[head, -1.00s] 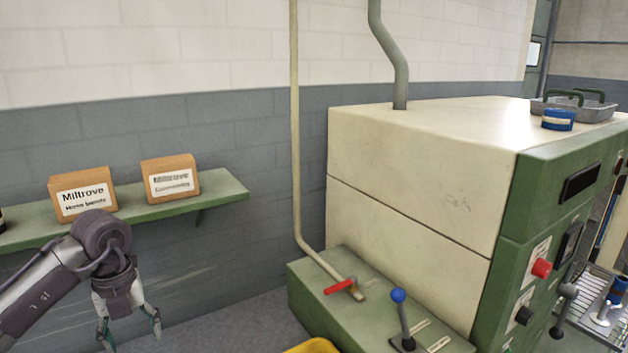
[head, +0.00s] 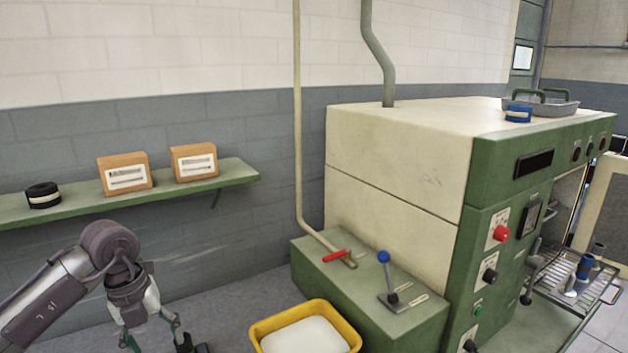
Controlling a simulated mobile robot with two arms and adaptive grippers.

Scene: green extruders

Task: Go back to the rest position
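My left gripper (head: 158,342) hangs at the lower left of the head view, pointing down, below and in front of the wall shelf. Its fingers are spread apart and nothing shows between them. The lowest part of the fingers runs close to the bottom edge of the picture. My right arm and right gripper are not in view.
A green shelf (head: 80,208) holds a dark tape roll (head: 43,195) and two orange boxes (head: 125,173) (head: 194,161). A green and cream machine (head: 400,165) fills the right, with a lever (head: 388,280). A yellow bin (head: 262,333) with white contents stands on the floor.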

